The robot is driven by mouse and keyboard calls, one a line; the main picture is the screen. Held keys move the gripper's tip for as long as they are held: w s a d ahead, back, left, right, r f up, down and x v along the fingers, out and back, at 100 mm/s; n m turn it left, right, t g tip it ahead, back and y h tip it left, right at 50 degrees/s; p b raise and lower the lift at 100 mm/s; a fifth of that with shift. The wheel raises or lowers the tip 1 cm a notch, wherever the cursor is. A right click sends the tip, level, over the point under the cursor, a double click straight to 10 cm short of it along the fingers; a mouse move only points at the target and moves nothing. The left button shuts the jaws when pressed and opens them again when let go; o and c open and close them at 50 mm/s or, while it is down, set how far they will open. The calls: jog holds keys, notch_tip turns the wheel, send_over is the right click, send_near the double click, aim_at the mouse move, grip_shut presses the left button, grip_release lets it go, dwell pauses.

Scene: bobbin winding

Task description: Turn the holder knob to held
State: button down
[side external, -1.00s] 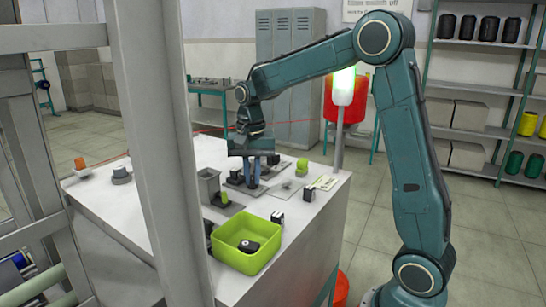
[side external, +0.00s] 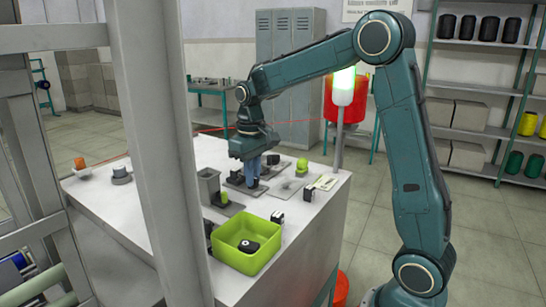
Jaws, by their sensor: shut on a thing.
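My gripper (side external: 253,180) points straight down over the white-topped bench, its blue fingers close together at a dark grey plate (side external: 238,187). It is shut on the holder knob, which the fingers hide, so I cannot read which way the knob points. A small dark block (side external: 273,159) stands just behind the fingers.
A lime tray (side external: 222,246) with a black part (side external: 248,246) in it sits at the bench's front. A grey box (side external: 209,186), a yellow-green spool (side external: 302,166) and small black-and-white blocks (side external: 277,218) stand nearby. A grey post (side external: 165,150) hides part of the bench.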

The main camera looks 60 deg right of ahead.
jog(key=shift+r+n, duration=0.1)
jog(key=shift+n, duration=0.4)
jog(key=c, duration=1.5)
grip_release()
notch_tip(320, 180, up, 14)
jog(key=shift+f, duration=0.1)
